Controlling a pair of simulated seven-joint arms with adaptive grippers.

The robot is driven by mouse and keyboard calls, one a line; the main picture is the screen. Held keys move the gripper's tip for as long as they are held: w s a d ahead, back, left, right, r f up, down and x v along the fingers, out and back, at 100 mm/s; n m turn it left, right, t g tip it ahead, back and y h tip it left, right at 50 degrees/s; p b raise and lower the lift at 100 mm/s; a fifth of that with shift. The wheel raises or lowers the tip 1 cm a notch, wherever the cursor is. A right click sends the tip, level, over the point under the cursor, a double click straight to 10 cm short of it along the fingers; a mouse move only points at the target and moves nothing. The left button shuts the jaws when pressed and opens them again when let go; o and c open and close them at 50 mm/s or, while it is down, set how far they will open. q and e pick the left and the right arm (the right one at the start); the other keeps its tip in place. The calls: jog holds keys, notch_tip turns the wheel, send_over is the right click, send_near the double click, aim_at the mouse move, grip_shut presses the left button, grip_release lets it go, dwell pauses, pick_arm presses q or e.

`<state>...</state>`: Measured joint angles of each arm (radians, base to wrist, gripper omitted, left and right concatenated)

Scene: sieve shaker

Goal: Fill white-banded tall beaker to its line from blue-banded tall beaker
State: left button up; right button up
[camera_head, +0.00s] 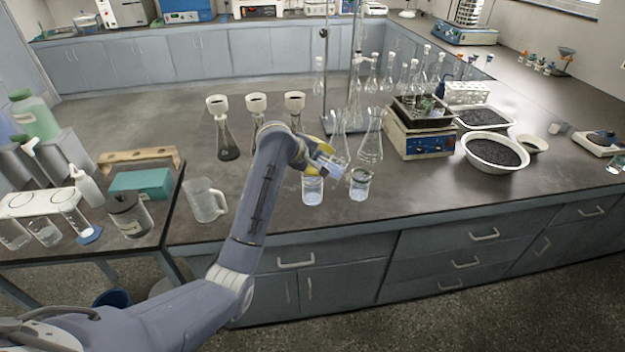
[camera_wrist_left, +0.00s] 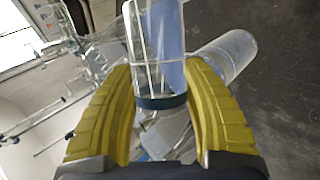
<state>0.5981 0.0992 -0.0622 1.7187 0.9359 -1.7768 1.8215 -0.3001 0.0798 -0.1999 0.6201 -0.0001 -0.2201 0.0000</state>
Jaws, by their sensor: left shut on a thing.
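My left gripper (camera_head: 322,158) is raised above the front edge of the counter. In the left wrist view its yellow fingers (camera_wrist_left: 168,112) are shut around a clear glass beaker (camera_wrist_left: 158,45) with a dark blue band. In the head view this held beaker (camera_head: 330,166) looks tilted toward the right and is partly hidden by the fingers. Below it, a glass beaker (camera_head: 312,192) and another one (camera_head: 359,187) stand upright with clear bluish liquid in them. I cannot tell their band colours for sure. My right gripper is out of view.
Glass flasks (camera_head: 371,140) stand just behind the beakers, close to my gripper. A plastic jug (camera_head: 205,200) is at left. The counter right of the beakers is clear.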

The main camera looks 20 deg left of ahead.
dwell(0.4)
pick_arm(q)
jog(key=shift+d, duration=0.15)
jog(key=shift+s+d+f+m+y, duration=0.15)
jog(key=shift+f+m+y, duration=0.15)
jog(key=shift+y, duration=0.25)
jog(key=shift+w+d+f+m+y, duration=0.15)
jog(key=shift+m+y, duration=0.15)
jog(key=shift+y, duration=0.25)
jog(key=shift+a, duration=0.2)
jog(key=shift+y, duration=0.3)
jog(key=shift+d, duration=0.1)
